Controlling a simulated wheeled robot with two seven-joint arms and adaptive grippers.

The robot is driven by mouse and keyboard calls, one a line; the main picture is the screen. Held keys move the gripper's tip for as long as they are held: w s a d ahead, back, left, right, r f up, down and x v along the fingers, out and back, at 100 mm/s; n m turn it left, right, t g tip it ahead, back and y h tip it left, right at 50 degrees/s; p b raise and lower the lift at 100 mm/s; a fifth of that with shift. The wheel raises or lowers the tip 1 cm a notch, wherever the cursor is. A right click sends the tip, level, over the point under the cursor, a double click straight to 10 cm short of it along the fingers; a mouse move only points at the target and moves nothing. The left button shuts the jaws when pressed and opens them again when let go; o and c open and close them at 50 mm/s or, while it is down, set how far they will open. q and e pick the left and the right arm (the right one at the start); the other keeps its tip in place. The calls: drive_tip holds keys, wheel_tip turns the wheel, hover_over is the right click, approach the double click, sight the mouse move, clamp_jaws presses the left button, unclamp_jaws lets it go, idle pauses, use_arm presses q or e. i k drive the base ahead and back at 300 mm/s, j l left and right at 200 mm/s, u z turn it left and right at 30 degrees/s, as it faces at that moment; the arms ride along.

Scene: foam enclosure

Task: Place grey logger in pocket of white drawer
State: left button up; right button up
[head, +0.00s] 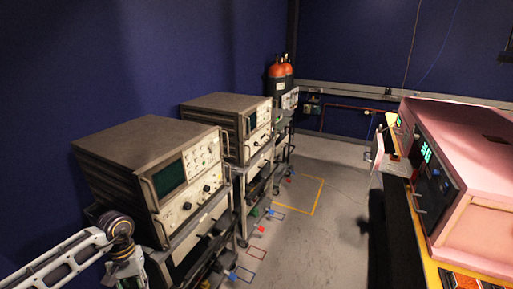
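I cannot make out a grey logger or a white drawer with a pocket in the head view. My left arm comes in at the lower left, and its joint shows in front of the nearest instrument cart. The arm runs down past the bottom edge, and its gripper fingers are not visible. My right gripper is not in view.
Oscilloscope-like instruments (155,160) (230,115) stand on carts along the left wall. A pink instrument (465,160) sits on a yellow-edged bench (432,262) at right. Orange-topped cylinders (279,78) stand at the back. The grey floor (325,215) between is largely clear.

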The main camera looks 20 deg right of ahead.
sight(392, 168)
drive_tip(key=i+z, duration=0.1)
drive_tip(key=z, duration=0.35)
drive_tip(key=j+z, duration=0.1)
drive_tip(key=z, duration=0.35)
drive_tip(key=i+j+z, duration=0.1)
drive_tip(key=z, duration=0.35)
drive_tip(key=j+z, duration=0.1)
drive_tip(key=z, duration=0.3)
drive_tip(key=i+j+z, duration=0.25)
drive_tip(key=z, duration=0.2)
drive_tip(key=i+j+z, duration=0.65)
drive_tip(key=j+z, duration=0.25)
drive_tip(key=i+l, duration=0.05)
